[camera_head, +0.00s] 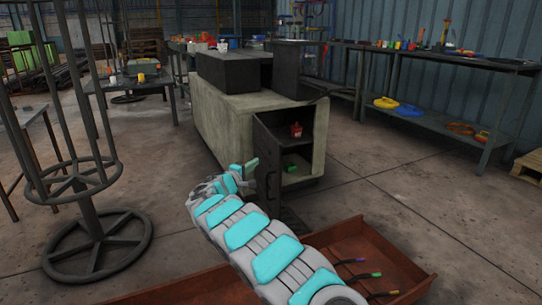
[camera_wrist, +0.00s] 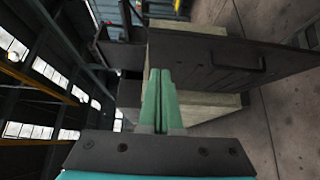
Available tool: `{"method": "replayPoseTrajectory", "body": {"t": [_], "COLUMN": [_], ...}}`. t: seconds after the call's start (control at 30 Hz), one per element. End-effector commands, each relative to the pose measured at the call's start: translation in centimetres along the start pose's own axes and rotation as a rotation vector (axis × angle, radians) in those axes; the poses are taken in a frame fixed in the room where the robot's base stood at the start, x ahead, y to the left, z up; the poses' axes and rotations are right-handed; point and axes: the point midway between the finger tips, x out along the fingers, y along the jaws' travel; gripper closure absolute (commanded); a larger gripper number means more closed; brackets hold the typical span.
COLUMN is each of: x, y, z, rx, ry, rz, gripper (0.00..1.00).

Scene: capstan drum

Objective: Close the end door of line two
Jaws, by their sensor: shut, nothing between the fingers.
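A dark end door (camera_head: 266,150) stands open at the near end of a concrete-coloured cabinet (camera_head: 225,120). The open compartment holds a red item (camera_head: 296,131) on a shelf and a green item (camera_head: 290,166) lower down. I see no line number. My gripper (camera_head: 249,168) is just left of the door in the head view. Its teal fingers (camera_wrist: 158,72) are shut together and empty in the wrist view. There the door panel (camera_wrist: 205,75), with a bar handle (camera_wrist: 238,65), lies just right of the fingertips. I cannot tell whether they touch it.
A rust-brown tray (camera_head: 385,262) with several coloured-handled tools lies below my arm. A round metal frame stand (camera_head: 95,235) is at left. A long workbench (camera_head: 440,58) lines the right wall. The concrete floor right of the cabinet is clear.

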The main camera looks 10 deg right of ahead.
Motion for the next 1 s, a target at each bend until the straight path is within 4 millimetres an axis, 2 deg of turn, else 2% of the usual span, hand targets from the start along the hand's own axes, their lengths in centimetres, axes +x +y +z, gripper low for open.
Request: {"method": "replayPoseTrajectory", "body": {"t": [0.1, 0.27, 0.8, 1.0], "x": [-0.4, 0.3, 7.3, 8.7], "y": [-0.7, -0.7, -0.6, -0.7], "z": [-1.4, -1.7, -1.8, -1.9], "rx": [0.004, 0.006, 0.006, 0.006], "ry": [0.028, 0.033, 0.031, 0.03], "rz": [0.009, 0.01, 0.011, 0.007], "gripper": [1.0, 1.0, 1.0, 1.0]}}
